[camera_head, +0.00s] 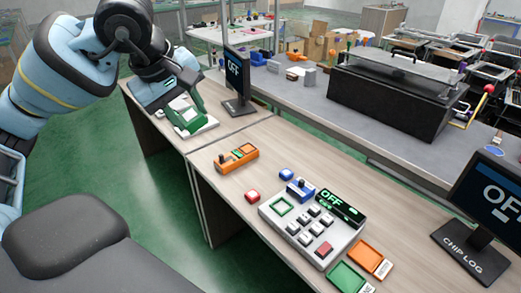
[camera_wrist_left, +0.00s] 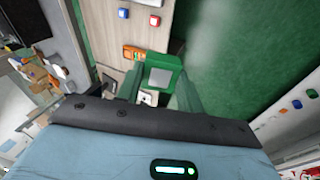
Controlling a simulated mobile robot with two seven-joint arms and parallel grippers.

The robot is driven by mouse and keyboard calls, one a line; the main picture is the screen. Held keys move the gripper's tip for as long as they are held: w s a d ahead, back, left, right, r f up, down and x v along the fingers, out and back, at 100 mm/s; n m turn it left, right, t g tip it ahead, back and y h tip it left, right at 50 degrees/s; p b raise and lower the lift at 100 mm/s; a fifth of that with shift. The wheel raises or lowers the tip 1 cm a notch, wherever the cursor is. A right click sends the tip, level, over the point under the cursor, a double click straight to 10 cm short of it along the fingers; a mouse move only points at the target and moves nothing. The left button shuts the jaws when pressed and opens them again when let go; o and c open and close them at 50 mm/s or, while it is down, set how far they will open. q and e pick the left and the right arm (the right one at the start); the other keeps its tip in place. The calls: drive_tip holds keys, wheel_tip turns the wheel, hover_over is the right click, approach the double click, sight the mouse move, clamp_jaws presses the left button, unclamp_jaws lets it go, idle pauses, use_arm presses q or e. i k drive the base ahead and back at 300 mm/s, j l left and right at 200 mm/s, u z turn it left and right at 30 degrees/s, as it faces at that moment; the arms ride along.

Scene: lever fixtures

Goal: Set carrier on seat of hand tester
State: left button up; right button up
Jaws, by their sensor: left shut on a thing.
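My left gripper (camera_head: 178,98) is shut on a green square carrier (camera_head: 187,117), which has a pale grey middle in the left wrist view (camera_wrist_left: 161,77). The carrier hangs over a white fixture (camera_head: 206,125) on the far-left table; the gap between them is hard to judge. An orange lever unit (camera_head: 236,159) with a dark knob and small green display stands nearer. A grey keypad unit (camera_head: 283,233) has a green-outlined square seat (camera_head: 282,208) and a display reading OFF. No label shows which is the hand tester. My right gripper is not in view.
Red and blue buttons (camera_head: 252,196) sit near the keypad unit. Green (camera_head: 346,278) and orange (camera_head: 367,258) trays lie at its front right. OFF monitors stand behind the carrier (camera_head: 237,75) and at right (camera_head: 490,205). Bare wood lies around the orange unit.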

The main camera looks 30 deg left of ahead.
sight(247, 149)
drive_tip(key=j+z, duration=0.1)
drive_tip(key=z, duration=0.65)
drive_tip(key=j+z, duration=0.15)
drive_tip(key=z, duration=0.2)
drive_tip(key=j+z, duration=0.3)
drive_tip(key=k+j+z, duration=0.15)
drive_tip(key=j+z, duration=0.2)
drive_tip(key=k+j+z, duration=0.2)
drive_tip(key=j, duration=0.15)
drive_tip(key=k+j+z, duration=0.1)
drive_tip(key=j+z, duration=0.15)
drive_tip(key=k+j+z, duration=0.2)
drive_tip(key=k+j, duration=0.25)
drive_tip(key=j, duration=0.25)
drive_tip(key=k+j+z, duration=0.15)
drive_tip(key=k+j, duration=0.8)
drive_tip(key=j, duration=0.15)
drive_tip(key=k+j, duration=0.5)
drive_tip(key=i+j+z, duration=0.05)
drive_tip(key=j, duration=0.05)
